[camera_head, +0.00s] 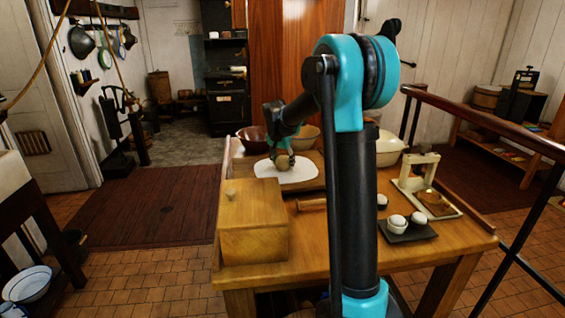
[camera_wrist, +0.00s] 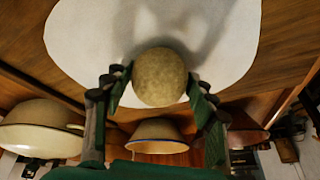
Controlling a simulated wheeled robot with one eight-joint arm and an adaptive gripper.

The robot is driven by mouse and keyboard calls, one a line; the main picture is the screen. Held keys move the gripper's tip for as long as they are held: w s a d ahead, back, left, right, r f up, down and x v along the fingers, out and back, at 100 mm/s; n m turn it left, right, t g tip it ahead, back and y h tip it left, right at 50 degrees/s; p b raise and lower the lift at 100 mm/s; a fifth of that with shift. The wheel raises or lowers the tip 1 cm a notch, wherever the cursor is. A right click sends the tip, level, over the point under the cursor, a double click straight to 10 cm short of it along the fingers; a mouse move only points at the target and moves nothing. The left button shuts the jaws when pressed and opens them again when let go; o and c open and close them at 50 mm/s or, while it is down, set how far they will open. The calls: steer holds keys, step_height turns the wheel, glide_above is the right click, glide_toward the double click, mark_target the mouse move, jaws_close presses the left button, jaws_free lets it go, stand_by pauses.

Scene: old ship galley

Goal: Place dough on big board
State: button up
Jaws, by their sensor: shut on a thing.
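The dough (camera_wrist: 159,77) is a round tan ball in the wrist view, held between the two dark green fingers of my gripper (camera_wrist: 160,88). In the head view the dough (camera_head: 284,161) shows at the end of my gripper (camera_head: 280,158), over a white rounded sheet (camera_head: 299,176). The sheet also fills the top of the wrist view (camera_wrist: 80,40). It lies on a wooden board (camera_head: 315,187) at the far left part of the table. I cannot tell whether the dough touches the sheet.
Bowls (camera_head: 252,139) stand behind the board, with a cream bowl (camera_head: 389,151) to the right. A wooden box (camera_head: 253,230) stands at the table's front left. A dark tray (camera_head: 407,232) with white cups and a cream stand (camera_head: 428,190) are at the right. My arm hides the table's middle.

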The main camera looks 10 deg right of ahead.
steer(key=shift+f, duration=0.15)
steer(key=o, duration=1.3)
steer(key=v, duration=1.2)
